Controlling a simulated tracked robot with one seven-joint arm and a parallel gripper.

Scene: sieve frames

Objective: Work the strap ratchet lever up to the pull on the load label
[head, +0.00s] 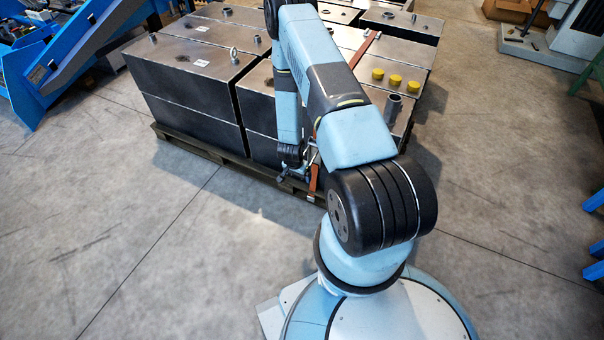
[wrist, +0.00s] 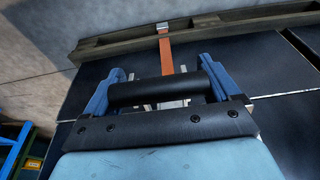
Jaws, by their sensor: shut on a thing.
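The orange strap (head: 365,48) runs over the top of the dark steel tanks and down their near side. Its lower run (wrist: 166,56) ends at a metal fitting on the pallet edge in the wrist view. My gripper (wrist: 160,70) has its two blue fingers on either side of the black bar of the ratchet lever (wrist: 150,93) and is shut on it. Bright metal ratchet parts (wrist: 172,103) show partly behind the bar. In the head view my gripper (head: 292,168) is low against the tanks' near face, partly behind my arm. White labels (head: 203,72) lie on the tank tops; their print is too small to read.
The tanks stand on a wooden pallet (head: 210,152). Yellow caps (head: 395,80) and a pipe stub (head: 393,108) stick up from one tank. A blue machine frame (head: 75,55) is at the left. The concrete floor (head: 120,220) in front is clear.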

